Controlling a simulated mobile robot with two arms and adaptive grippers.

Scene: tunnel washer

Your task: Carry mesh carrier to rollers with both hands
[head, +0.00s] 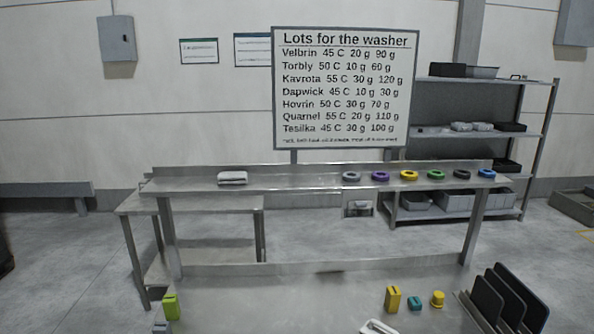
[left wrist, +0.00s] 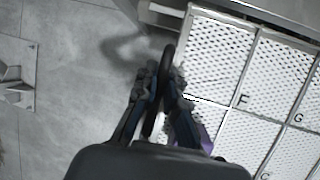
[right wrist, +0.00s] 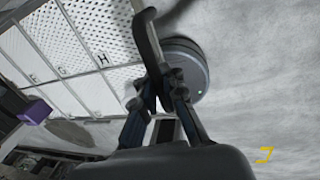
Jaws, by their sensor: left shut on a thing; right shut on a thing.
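The mesh carrier is a light metal tray of lettered mesh compartments. It shows in the left wrist view (left wrist: 218,50) and the right wrist view (right wrist: 92,28), not in the head view. My left gripper (left wrist: 166,85) is shut on a dark bar-like handle (left wrist: 167,58) beside the carrier's edge. My right gripper (right wrist: 160,88) is shut on a dark handle (right wrist: 148,40) at the carrier's other side. The carrier appears largely empty where I see it. Neither gripper shows in the head view. I cannot make out rollers in any view.
Yellow (head: 392,298) and green (head: 171,306) blocks and a dark slotted rack (head: 488,300) are near. Grey floor (left wrist: 70,110) lies beside the carrier.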

